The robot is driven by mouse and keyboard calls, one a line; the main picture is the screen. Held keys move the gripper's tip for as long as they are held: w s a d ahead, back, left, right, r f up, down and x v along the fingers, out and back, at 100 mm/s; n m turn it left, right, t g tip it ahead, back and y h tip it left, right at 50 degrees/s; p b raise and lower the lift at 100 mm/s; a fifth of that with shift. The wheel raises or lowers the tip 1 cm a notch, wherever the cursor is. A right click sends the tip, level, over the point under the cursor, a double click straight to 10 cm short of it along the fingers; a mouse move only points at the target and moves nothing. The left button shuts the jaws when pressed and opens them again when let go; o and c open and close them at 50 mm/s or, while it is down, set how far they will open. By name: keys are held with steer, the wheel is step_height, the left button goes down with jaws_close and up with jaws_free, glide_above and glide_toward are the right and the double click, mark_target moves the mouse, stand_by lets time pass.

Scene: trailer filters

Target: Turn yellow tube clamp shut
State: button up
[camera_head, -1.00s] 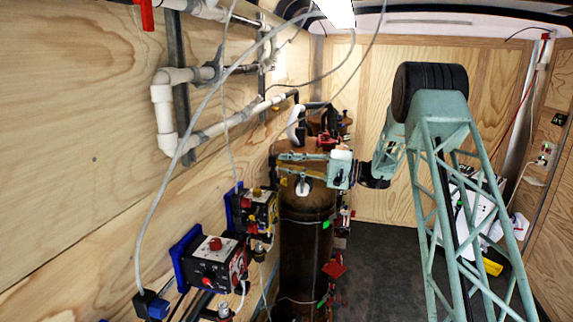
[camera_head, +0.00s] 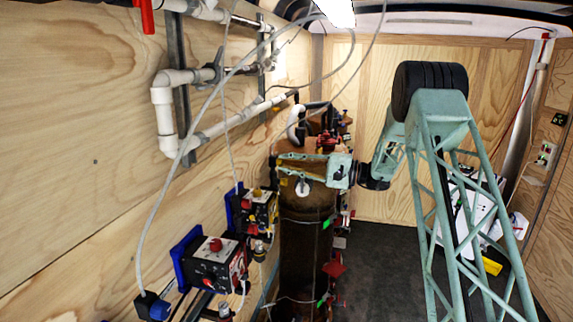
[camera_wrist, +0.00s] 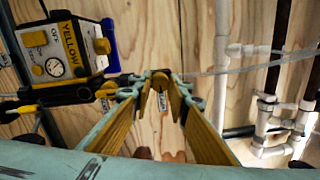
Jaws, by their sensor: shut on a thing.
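My gripper (camera_head: 281,163) reaches left past the top of the brown cylinder, toward the wooden wall. In the wrist view its two long yellow-padded fingers (camera_wrist: 161,84) converge near the picture's middle. They are shut on a small dark-yellow piece (camera_wrist: 160,79), which seems to be the yellow tube clamp. The fingertips hide most of it, so its turn position cannot be told. A small white tag (camera_wrist: 162,102) shows just below the tips. The box marked YELLOW (camera_wrist: 65,60), with a gauge and yellow knobs, is to the left; it also shows in the head view (camera_head: 262,208).
A black box with red knobs (camera_head: 218,262) is on the left wall. White pipes (camera_head: 163,110) and loose grey hoses run above.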

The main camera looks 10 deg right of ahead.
steer(key=o, duration=0.8)
steer(key=shift+o, duration=0.2)
steer(key=shift+d, duration=0.1)
steer(key=v, duration=1.2)
